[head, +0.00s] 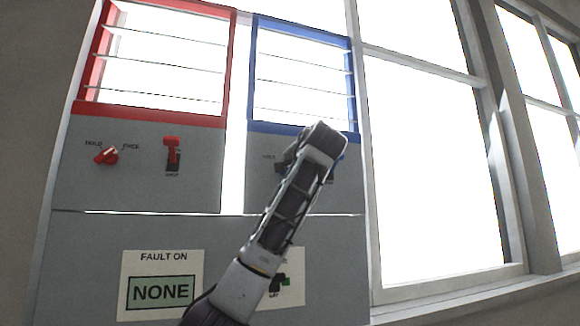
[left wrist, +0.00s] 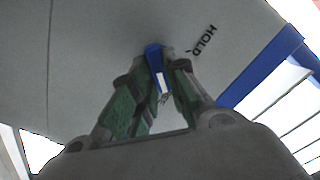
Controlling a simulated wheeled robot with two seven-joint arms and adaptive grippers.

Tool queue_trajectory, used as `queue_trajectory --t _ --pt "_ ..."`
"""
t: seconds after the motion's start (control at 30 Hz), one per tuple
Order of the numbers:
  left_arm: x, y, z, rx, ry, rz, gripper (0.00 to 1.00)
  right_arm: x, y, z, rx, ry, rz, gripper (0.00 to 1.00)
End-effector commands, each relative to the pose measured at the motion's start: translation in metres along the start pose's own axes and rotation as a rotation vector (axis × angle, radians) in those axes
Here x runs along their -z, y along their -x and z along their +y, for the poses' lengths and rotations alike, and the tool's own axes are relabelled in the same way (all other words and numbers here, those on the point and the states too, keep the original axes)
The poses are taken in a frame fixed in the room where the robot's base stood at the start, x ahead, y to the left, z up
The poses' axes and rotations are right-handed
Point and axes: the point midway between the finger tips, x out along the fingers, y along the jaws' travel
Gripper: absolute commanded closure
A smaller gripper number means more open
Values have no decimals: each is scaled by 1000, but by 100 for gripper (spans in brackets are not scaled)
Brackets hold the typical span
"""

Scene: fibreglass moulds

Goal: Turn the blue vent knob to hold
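The blue vent knob (left wrist: 156,62) shows in the left wrist view as a small blue handle with a white stripe, on a grey panel. The word HOLD (left wrist: 203,41) is printed to its right there. My left gripper (left wrist: 161,76) has one finger on each side of the knob, with the fingertips close against it; it looks shut on it. In the head view my left arm and gripper (head: 290,156) cover the knob, below the blue-framed vent (head: 300,128). A faint HOLD label shows left of the gripper. My right gripper is in neither view.
A red-framed vent (head: 150,116) stands on the left, with a red knob (head: 106,156) and a red switch (head: 172,152) below it. A sign reading FAULT ON NONE (head: 160,257) is lower down. A second sign (head: 293,290) is partly behind my arm. Bright windows fill the right.

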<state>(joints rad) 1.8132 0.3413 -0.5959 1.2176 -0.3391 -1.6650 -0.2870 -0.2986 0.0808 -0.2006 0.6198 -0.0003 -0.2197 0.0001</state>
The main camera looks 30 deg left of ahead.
Motion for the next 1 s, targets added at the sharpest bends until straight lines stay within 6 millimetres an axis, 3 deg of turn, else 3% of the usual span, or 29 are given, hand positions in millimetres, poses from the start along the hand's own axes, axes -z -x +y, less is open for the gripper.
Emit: queue_trajectory --t 0.1,0.27,0.57,1.0 --pt "0 0 0 0 0 0 100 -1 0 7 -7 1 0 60" --pt "0 0 0 -1 1 0 100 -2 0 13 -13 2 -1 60" --pt "0 1 1 -3 57 1 100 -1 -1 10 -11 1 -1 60" --pt "0 0 0 -5 356 0 100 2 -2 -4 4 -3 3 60"
